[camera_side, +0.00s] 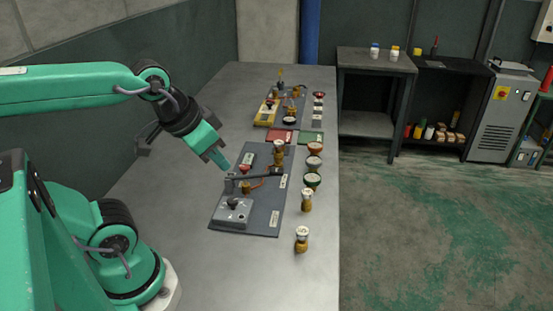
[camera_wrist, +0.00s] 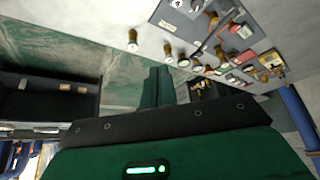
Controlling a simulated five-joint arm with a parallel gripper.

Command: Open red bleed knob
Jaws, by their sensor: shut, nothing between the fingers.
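A small red knob (camera_side: 245,168) sits on the near grey panel (camera_side: 262,215), in the side view. Red-topped knobs also stand at the panel's right (camera_side: 314,148) and farther back (camera_side: 319,95); I cannot read which one is labelled bleed. My gripper (camera_side: 224,166) points down to the right over the panel's left edge, just left of the small red knob and apparently apart from it. Its green fingers (camera_wrist: 159,86) are together and empty in the wrist view.
Several brass fittings stand along the right, including one near the front (camera_side: 302,240). A second panel (camera_side: 290,118) lies behind. The bench's front is clear.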

